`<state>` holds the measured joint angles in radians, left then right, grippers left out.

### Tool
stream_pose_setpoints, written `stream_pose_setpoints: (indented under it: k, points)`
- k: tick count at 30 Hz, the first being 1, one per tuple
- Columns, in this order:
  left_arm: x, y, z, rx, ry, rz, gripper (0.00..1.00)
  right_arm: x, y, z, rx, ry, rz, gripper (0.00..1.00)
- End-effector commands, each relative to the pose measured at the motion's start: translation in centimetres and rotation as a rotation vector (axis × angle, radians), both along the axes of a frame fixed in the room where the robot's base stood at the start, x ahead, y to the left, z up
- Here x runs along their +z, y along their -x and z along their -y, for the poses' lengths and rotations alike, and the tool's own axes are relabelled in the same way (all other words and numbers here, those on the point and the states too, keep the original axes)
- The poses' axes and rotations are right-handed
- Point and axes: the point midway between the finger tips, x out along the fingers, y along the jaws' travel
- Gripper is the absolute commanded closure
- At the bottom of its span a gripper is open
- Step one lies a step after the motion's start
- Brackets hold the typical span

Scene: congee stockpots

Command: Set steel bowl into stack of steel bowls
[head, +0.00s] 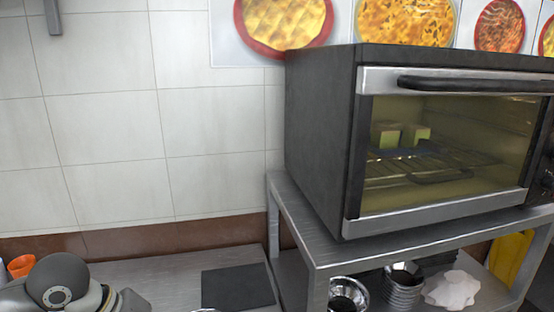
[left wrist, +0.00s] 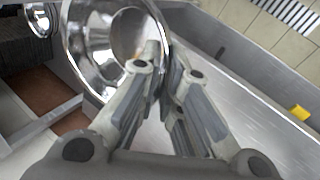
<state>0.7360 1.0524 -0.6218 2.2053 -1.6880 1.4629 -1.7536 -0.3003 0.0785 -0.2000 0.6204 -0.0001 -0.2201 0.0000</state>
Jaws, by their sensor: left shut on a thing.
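In the left wrist view, my left gripper (left wrist: 163,78) is shut on the rim of a shiny steel bowl (left wrist: 88,62). The bowl is tilted, with its hollow inside facing the camera. In the head view, part of my left arm shows at the bottom left, but its fingertips are not clearly seen. A stack of steel bowls (head: 402,290) stands on the lower shelf under the oven. Another steel bowl (head: 348,294) is left of the stack, cut by the bottom edge. My right gripper is in neither view.
A black oven (head: 320,130) sits on a steel shelf stand (head: 318,255) above the stack, limiting the room overhead. A crumpled white thing (head: 452,290) lies right of the stack. A dark flat mat (head: 238,287) lies on the steel counter (head: 172,278) left of the stand.

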Motion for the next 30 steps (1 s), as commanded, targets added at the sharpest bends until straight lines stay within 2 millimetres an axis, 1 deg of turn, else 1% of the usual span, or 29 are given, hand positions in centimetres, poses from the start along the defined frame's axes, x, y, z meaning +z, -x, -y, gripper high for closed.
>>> stream_pose_setpoints:
  k: [3, 6, 12, 17, 30]
  points:
    - [0.3, 0.4, 0.2, -0.154, 0.004, 0.001, 1.0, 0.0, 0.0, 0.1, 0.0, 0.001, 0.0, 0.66]
    - [0.5, 0.7, 0.3, -0.27, 0.003, 0.0, 1.0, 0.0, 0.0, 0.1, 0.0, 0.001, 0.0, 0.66]
    - [0.8, 1.2, 0.3, -0.419, 0.001, 0.003, 1.0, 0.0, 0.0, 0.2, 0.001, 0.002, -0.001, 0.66]
    - [0.8, 1.3, 0.3, -0.451, 0.0, 0.003, 1.0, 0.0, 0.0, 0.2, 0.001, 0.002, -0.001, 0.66]
    - [0.8, 1.3, 0.2, -0.449, -0.002, 0.003, 1.0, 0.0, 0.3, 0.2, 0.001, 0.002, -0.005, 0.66]
